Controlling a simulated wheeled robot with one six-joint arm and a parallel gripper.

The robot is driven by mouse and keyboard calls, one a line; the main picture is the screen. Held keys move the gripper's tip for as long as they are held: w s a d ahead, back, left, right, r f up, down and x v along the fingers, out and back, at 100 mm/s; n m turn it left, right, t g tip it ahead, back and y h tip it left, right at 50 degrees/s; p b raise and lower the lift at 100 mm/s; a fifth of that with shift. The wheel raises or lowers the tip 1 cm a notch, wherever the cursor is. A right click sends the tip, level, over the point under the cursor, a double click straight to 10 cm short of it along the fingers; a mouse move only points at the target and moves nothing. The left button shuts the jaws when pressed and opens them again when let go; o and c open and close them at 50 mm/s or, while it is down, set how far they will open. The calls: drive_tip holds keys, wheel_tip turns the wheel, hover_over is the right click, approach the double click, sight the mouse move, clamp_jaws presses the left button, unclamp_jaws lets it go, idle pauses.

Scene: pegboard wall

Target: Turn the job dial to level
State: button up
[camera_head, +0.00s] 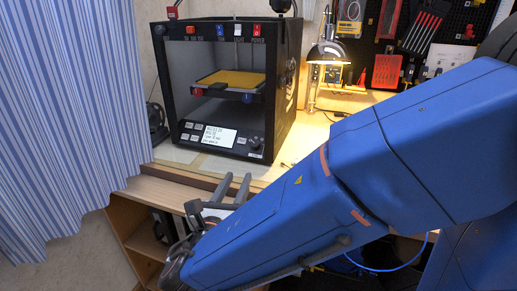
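A black 3D printer (283,110) stands on the bench, its front facing me. A small dark round dial (256,142) sits at the lower right of its front panel, right of the lit screen (219,136). The dial's setting and any marks around it are too small to read. My gripper (236,180) is below and slightly left of the dial, in front of the bench edge, with its two fingers pointing up toward the printer. The fingers are apart with nothing seen between them. They do not appear to touch the printer.
A lit lamp (328,53) stands right of the printer. A striped curtain (60,110) hangs at left. An open wooden shelf (140,222) is below the bench.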

sight(255, 145)
drive_tip(key=x, duration=1.6)
drive_tip(key=shift+w, duration=0.3)
clamp_jaws()
